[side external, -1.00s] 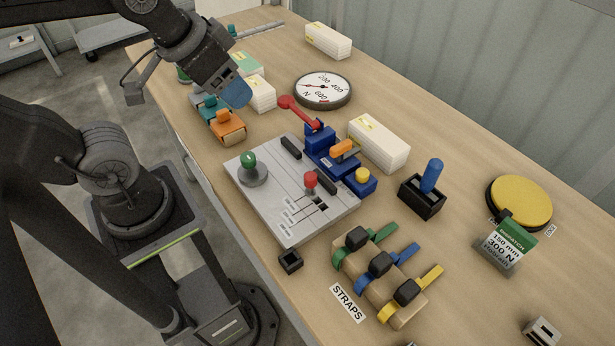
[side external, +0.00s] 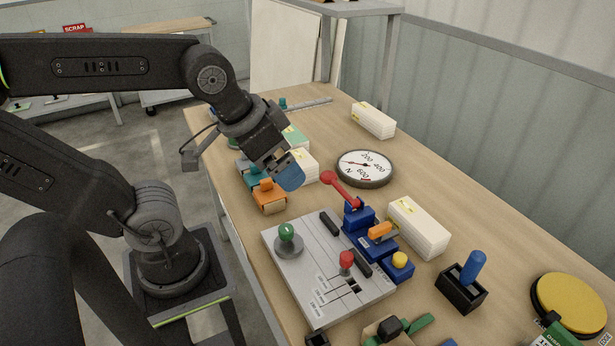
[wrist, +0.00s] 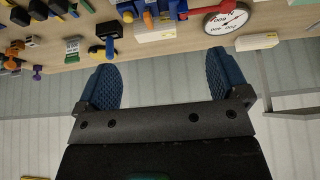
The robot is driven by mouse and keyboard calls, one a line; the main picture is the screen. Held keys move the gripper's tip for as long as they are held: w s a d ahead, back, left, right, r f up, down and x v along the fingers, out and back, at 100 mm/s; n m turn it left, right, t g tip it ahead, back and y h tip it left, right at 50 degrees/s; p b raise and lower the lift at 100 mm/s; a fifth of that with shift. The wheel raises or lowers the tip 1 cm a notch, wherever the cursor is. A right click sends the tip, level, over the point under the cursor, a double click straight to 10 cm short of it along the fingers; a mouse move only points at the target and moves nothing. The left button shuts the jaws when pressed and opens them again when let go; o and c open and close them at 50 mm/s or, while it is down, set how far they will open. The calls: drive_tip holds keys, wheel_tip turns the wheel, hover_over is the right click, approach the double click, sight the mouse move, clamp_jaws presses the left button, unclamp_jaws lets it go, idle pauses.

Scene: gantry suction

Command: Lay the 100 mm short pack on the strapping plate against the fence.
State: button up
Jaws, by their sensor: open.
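The grey strapping plate (side external: 300,262) lies on the bench, with two dark bars (side external: 329,223) along its far side that look like the fence. No pack lies on it. Three white packs show: one (side external: 305,160) partly hidden behind my gripper, one (side external: 418,229) beside the blue strapping unit, and one (side external: 373,121) at the back. The one by my gripper looks shortest, but I cannot read sizes. My gripper (side external: 288,172) hangs tilted over the bench near that pack. In the wrist view its blue fingers (wrist: 162,75) are spread, with nothing between them.
The plate carries a green knob (side external: 287,235) and a red knob (side external: 346,259). A blue unit (side external: 358,222) with a red lever stands beside it. A round dial (side external: 365,168), orange and teal blocks (side external: 268,196), a black holder (side external: 461,292) and a yellow disc (side external: 570,302) stand around.

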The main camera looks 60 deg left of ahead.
drive_tip(key=m+g+y, duration=0.4)
drive_tip(key=m+g, duration=0.2)
drive_tip(key=m, duration=1.2)
hover_over(302, 158)
drive_tip(key=d, duration=0.5)
wheel_tip(302, 158, down, 14)
drive_tip(key=r, duration=0.1)
drive_tip(key=x, duration=0.8)
drive_tip(key=shift+a+f, duration=0.15)
drive_tip(key=shift+a, duration=0.3)
drive_tip(key=shift+w+x, duration=0.1)
drive_tip(key=shift+x, duration=1.35)
drive_tip(key=shift+w+x, duration=0.15)
drive_tip(key=shift+x, duration=1.25)
drive_tip(key=shift+a, duration=0.15)
drive_tip(key=shift+f, duration=0.15)
